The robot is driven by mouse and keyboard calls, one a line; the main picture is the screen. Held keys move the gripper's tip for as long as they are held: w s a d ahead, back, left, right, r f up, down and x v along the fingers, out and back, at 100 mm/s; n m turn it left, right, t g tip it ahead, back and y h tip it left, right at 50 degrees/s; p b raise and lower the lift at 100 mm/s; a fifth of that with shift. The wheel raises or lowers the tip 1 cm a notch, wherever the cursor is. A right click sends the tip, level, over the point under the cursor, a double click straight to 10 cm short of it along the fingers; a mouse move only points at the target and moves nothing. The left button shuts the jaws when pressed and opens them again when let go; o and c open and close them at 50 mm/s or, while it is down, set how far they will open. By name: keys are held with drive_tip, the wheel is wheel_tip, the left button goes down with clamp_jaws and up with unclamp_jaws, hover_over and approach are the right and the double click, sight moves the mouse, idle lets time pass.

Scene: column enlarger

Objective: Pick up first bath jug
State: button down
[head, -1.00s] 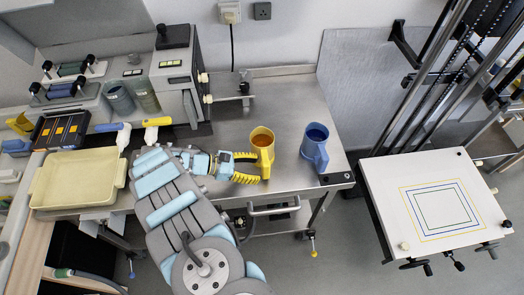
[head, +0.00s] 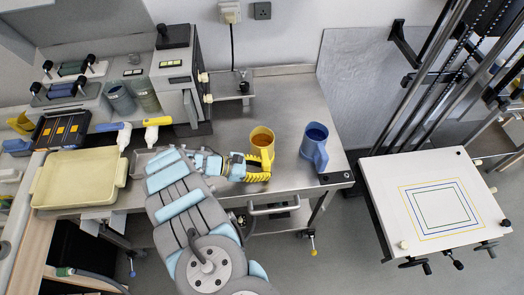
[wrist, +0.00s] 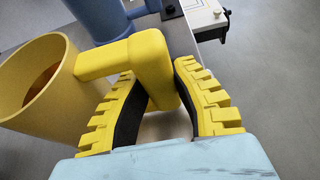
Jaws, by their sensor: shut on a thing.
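A yellow jug (head: 262,140) with amber liquid in it stands upright on the steel bench (head: 285,100), near its front edge. A blue jug (head: 314,141) with dark blue liquid stands to its right. My gripper (head: 262,171) has yellow toothed fingers and is shut on the yellow jug's handle, which faces the front of the bench. In the wrist view my gripper (wrist: 160,100) has one finger on each side of the handle (wrist: 152,62). The yellow jug's body (wrist: 42,88) is at the left there, and part of the blue jug (wrist: 98,18) shows behind it.
A grey machine (head: 180,85) stands behind. The enlarger's white baseboard (head: 435,200) is at the right, past a gap of floor.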

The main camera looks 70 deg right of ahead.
sight(270, 165)
drive_tip(key=shift+r, duration=0.15)
wheel_tip(270, 165, up, 2)
drive_tip(key=shift+s+r, duration=0.25)
drive_tip(key=shift+r, duration=0.6)
drive_tip(key=shift+s+a+r, duration=0.35)
drive_tip(key=shift+s+r, duration=0.1)
drive_tip(key=shift+r, duration=0.05)
drive_tip(key=s+a+r+p, duration=0.6)
drive_tip(key=s+r+p, duration=0.2)
drive_tip(key=p, duration=0.5)
drive_tip(key=shift+s+a+p, duration=0.2)
drive_tip(key=shift+s+p, duration=0.15)
drive_tip(key=shift+s, duration=1)
